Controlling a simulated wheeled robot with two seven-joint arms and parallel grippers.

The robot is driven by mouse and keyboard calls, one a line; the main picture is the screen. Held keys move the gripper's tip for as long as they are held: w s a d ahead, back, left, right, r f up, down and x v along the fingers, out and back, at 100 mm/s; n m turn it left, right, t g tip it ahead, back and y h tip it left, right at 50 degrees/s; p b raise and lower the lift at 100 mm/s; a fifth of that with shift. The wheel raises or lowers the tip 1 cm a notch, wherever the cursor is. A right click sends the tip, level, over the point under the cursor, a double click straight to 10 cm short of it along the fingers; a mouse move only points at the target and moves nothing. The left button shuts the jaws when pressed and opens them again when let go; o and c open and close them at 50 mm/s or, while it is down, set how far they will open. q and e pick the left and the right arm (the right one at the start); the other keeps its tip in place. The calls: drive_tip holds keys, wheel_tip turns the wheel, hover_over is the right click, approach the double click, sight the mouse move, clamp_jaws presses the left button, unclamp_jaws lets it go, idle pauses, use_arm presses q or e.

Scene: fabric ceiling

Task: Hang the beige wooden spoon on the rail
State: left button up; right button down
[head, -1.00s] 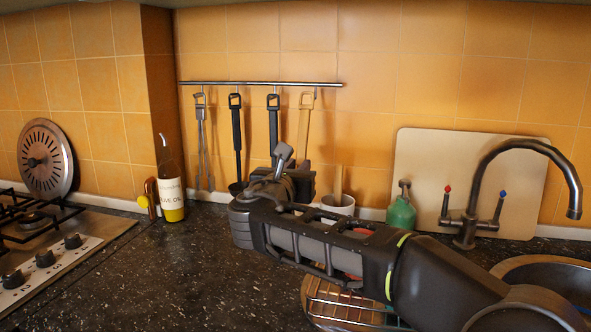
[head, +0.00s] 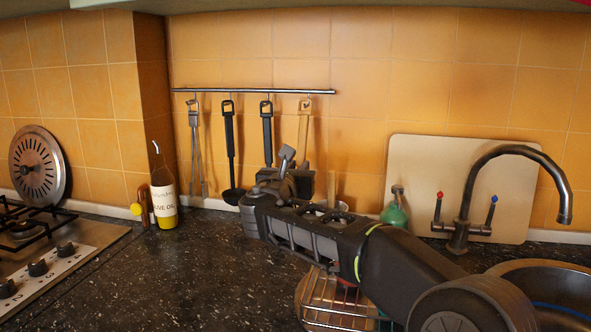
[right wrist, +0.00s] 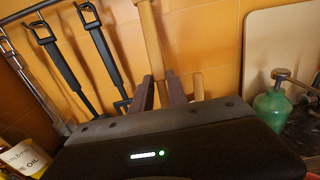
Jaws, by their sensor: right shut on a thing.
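The rail (head: 255,91) runs along the tiled wall. The beige wooden spoon (head: 304,127) is upright against the wall at the rail's right end, its top just below the rail. I cannot tell whether its top is on a hook. In the right wrist view, its handle (right wrist: 151,40) rises from between my fingers. My right gripper (head: 288,160) is shut on it, low on the handle; the fingers also show in the right wrist view (right wrist: 161,92). The spoon's lower part is hidden behind my gripper. My left gripper is not in view.
Tongs (head: 196,150), a black ladle (head: 229,145) and another black-handled utensil (head: 267,130) hang to the left. A wooden handle (head: 331,186) stands behind my arm. A green bottle (head: 394,212), tap (head: 462,230) and wire rack (head: 335,312) are right; an oil bottle (head: 163,200) is left.

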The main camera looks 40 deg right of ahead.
drive_tip(key=shift+w+d+f, duration=0.3)
drive_tip(key=shift+d+f, duration=0.1)
drive_tip(key=shift+f, duration=0.1)
idle(0.4)
drive_tip(key=c, duration=1.2)
unclamp_jaws()
drive_tip(key=v, duration=0.7)
drive_tip(key=shift+s+a+b, duration=0.2)
drive_tip(key=shift+a+b, duration=0.15)
